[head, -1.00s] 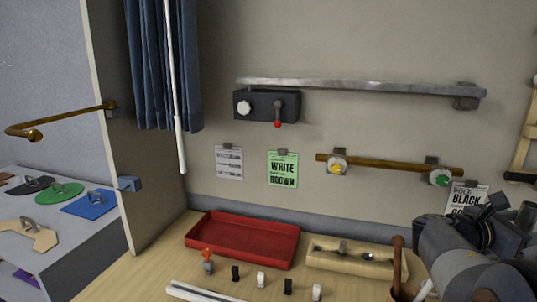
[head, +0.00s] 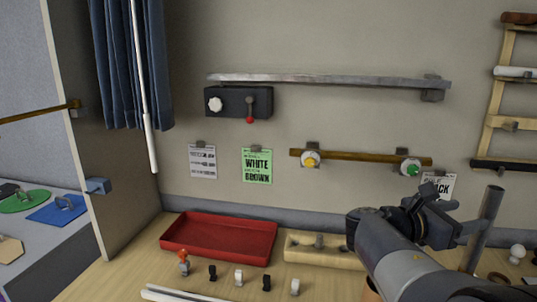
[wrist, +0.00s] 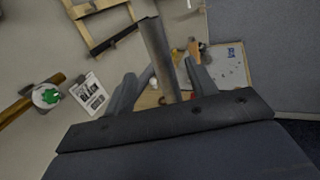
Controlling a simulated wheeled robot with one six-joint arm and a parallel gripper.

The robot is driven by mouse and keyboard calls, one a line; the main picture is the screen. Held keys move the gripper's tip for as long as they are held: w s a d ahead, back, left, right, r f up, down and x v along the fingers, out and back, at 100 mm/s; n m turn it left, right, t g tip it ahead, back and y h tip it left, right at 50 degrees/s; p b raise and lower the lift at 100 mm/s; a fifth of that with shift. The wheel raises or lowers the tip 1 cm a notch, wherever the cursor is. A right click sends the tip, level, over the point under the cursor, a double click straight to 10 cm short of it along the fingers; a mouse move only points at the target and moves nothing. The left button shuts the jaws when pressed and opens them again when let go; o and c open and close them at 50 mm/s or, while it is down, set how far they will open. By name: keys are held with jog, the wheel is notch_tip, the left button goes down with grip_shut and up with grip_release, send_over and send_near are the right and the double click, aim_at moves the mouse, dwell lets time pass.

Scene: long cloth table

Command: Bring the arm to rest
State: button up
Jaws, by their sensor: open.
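My gripper (head: 450,205) is at the end of my grey arm, raised above the right part of the table. It is open, and its two fingers (wrist: 160,68) spread apart in the wrist view. A plain grey-brown post (head: 488,218) stands close to the gripper at the right. The post also shows between the fingers in the wrist view (wrist: 158,48). I cannot tell whether it touches them.
A red tray (head: 220,255) and a pale wooden block (head: 308,258) lie on the table (head: 95,285), with several small pegs in front. A brown rod (head: 360,155) and a metal rail (head: 330,80) are on the wall. A wooden rack (head: 490,95) hangs at the right.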

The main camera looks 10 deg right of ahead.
aim_at(490, 190)
jog(key=d, duration=0.4)
jog(key=d+p, duration=0.1)
jog(key=d, duration=0.2)
jog(key=shift+w+d+r, duration=0.1)
jog(key=shift+w, duration=0.15)
jog(key=r+p, duration=0.2)
jog(key=r, duration=0.1)
jog(key=r+p, duration=0.1)
jog(key=shift+d+r+p, duration=0.25)
jog(key=shift+p, duration=0.05)
jog(key=shift+r+p, duration=0.45)
jog(key=shift+r, duration=0.4)
jog(key=shift+w+a, duration=0.1)
